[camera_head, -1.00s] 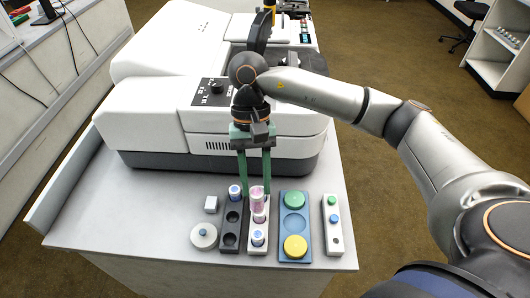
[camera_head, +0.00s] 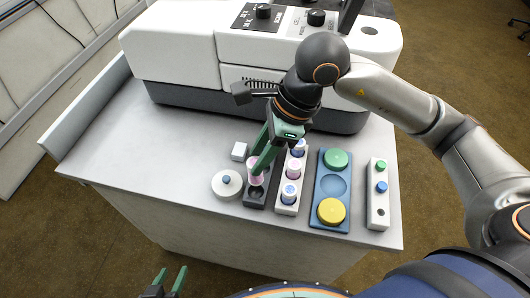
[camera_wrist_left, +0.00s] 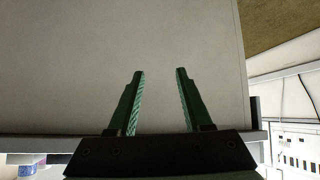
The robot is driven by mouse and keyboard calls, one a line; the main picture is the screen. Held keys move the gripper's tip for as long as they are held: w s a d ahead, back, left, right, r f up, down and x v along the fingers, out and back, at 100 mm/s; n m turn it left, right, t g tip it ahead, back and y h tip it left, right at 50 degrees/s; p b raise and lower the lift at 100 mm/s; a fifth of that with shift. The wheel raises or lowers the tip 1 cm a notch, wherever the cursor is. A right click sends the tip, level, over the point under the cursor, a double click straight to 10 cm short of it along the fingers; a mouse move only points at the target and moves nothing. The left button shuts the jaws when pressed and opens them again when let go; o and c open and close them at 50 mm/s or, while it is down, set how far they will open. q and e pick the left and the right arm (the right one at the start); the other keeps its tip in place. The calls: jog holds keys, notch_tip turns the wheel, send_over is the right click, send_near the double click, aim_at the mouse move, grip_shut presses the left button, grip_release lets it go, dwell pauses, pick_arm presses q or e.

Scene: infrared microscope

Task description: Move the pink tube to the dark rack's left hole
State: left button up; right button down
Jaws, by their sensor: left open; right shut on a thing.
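The pink tube (camera_head: 255,176) is upright in my right gripper (camera_head: 260,157), which is shut on it. It is over the dark rack (camera_head: 256,200); I cannot tell whether its lower end is inside a hole. A dark empty hole shows at the rack's front end, and the gripper hides the rack's far part. The white rack (camera_head: 287,210) beside it, to the right, holds another pink tube (camera_head: 293,169) and blue-marked tubes (camera_head: 290,193). My left gripper (camera_head: 168,276) is open and empty at the bottom edge; it also shows open in the left wrist view (camera_wrist_left: 159,72).
The microscope (camera_head: 190,50) fills the back. The table's left side is clear.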

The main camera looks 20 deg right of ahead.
jog(key=shift+a+f, duration=0.1)
jog(key=shift+f, duration=0.15)
jog(key=shift+f+b, duration=1.05)
jog(key=shift+f, duration=0.5)
pick_arm(q)
jog(key=shift+w+d+f, duration=0.3)
jog(key=shift+w+f, duration=0.15)
jog(key=shift+f, duration=0.05)
jog(key=shift+f, duration=0.1)
jog(key=shift+s+f+b, duration=0.3)
jog(key=shift+f+b, duration=0.15)
jog(key=shift+f, duration=0.1)
pick_arm(e)
jog(key=shift+f, duration=0.3)
pick_arm(q)
jog(key=shift+w+f+b, duration=0.25)
jog(key=shift+b, duration=0.15)
pick_arm(e)
jog(key=shift+f, duration=0.1)
pick_arm(q)
jog(key=shift+f+b, duration=0.4)
jog(key=shift+f, duration=0.05)
pick_arm(e)
jog(key=shift+f, duration=0.2)
pick_arm(q)
jog(key=shift+s, duration=0.2)
